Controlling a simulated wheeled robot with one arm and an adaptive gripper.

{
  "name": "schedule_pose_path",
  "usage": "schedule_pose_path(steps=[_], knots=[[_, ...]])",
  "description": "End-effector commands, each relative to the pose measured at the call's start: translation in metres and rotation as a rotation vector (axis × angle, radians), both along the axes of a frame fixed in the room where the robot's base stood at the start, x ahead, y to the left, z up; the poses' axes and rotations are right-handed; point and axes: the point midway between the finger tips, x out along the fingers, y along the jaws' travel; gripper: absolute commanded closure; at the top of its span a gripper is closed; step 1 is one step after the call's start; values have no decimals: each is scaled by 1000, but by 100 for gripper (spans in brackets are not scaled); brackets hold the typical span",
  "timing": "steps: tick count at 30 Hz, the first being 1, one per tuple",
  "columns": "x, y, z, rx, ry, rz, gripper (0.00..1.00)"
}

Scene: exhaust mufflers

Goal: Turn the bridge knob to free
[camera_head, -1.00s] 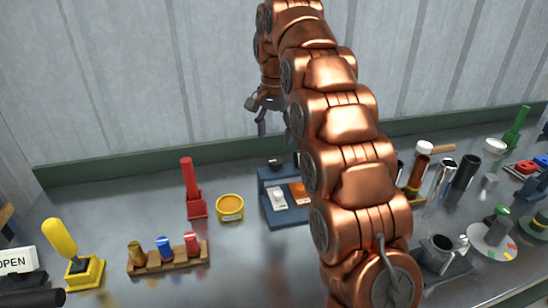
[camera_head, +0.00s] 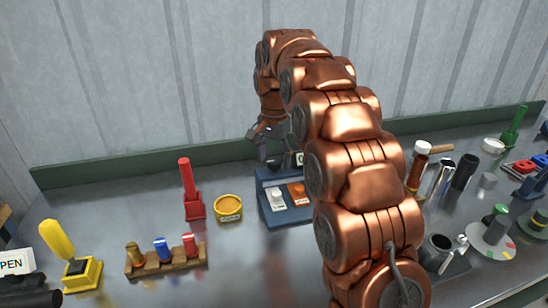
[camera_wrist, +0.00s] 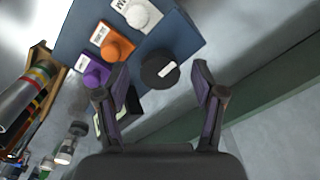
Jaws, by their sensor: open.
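A blue panel (camera_head: 290,216) stands near the back of the bench, left of my arm. In the wrist view the panel (camera_wrist: 190,33) carries a round black knob (camera_wrist: 160,68) with a white pointer mark, and white (camera_wrist: 143,14), orange (camera_wrist: 117,47) and purple (camera_wrist: 95,74) controls. Their small labels are too small to read surely. My gripper (camera_wrist: 158,80) is open and empty, with its fingertips to either side of the black knob in the picture; contact cannot be told. In the head view my gripper (camera_head: 268,147) is low over the panel's back and hides the black knob.
A yellow round container (camera_head: 229,209) and a red upright lever (camera_head: 192,195) stand left of the panel. A wooden rack (camera_head: 165,262) with coloured pegs is in front. Metal cylinders (camera_head: 441,178) stand at right.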

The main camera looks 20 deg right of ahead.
Motion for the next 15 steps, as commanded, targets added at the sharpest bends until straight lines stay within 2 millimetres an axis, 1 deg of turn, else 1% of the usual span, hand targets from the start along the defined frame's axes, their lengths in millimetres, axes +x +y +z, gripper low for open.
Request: schedule_pose_path(steps=[10, 11, 15], knots=[[0, 0, -3, 0, -1, 0, 32], [0, 0, -3, 0, -1, 0, 33], [0, 0, -3, 0, -1, 0, 48]])
